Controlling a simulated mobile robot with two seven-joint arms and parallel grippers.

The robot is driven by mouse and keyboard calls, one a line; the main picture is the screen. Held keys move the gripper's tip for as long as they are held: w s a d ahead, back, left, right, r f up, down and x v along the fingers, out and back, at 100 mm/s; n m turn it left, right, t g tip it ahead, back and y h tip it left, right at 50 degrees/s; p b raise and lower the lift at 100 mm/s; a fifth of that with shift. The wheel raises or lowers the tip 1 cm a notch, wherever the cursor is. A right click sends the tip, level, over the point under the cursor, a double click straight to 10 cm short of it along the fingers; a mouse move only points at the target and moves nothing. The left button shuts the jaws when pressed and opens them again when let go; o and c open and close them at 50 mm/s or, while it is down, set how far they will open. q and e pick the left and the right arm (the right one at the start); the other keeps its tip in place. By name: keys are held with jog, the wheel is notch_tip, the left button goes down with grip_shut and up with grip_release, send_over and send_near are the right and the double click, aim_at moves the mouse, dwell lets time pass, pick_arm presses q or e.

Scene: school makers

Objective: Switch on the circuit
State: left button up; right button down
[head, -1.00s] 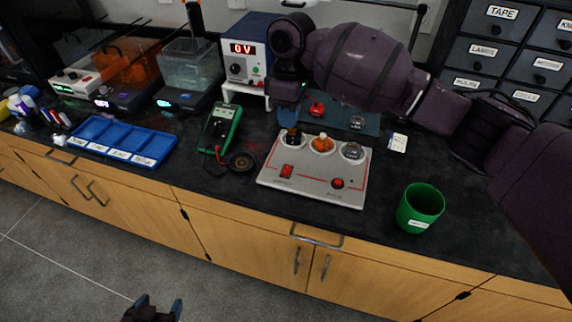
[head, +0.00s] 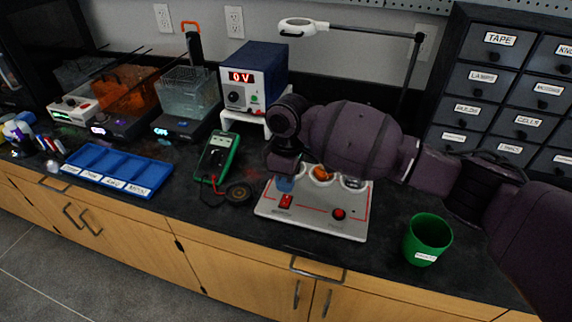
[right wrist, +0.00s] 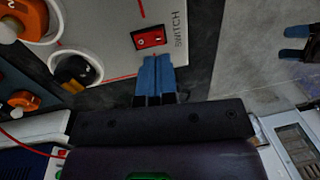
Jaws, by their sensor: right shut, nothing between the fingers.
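The circuit board (head: 310,225) is a light panel with red traces on the bench. Its red rocker switch (head: 286,201) is at the left front; it shows close up in the right wrist view (right wrist: 150,39), beside the label SWITCH. A round red part (head: 339,214) is at the right front. My right gripper (head: 284,186) is shut and empty, its blue tips (right wrist: 156,60) just beside the switch; I cannot tell if they touch. My arm partly hides the orange part (head: 321,174) and the sockets behind. My left gripper (right wrist: 294,42) is open and empty, over the floor.
A green cup (head: 428,238) stands right of the board. A green multimeter (head: 218,158), a dark round coil and a blue tray (head: 118,171) lie to the left. The power supply (head: 253,80) behind reads 0 V. Labelled drawers (head: 505,85) stand at the right.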

aim_at(286, 200)
jog(key=f, duration=0.4)
jog(key=shift+s+a+b, duration=0.1)
jog(key=shift+s+b, duration=0.15)
jog(key=shift+b, duration=0.15)
jog(key=shift+f, duration=0.15)
jog(key=shift+f, duration=0.1)
jog(key=shift+s, duration=0.1)
jog(key=shift+w+d+r, duration=0.2)
jog(key=shift+w, duration=0.5)
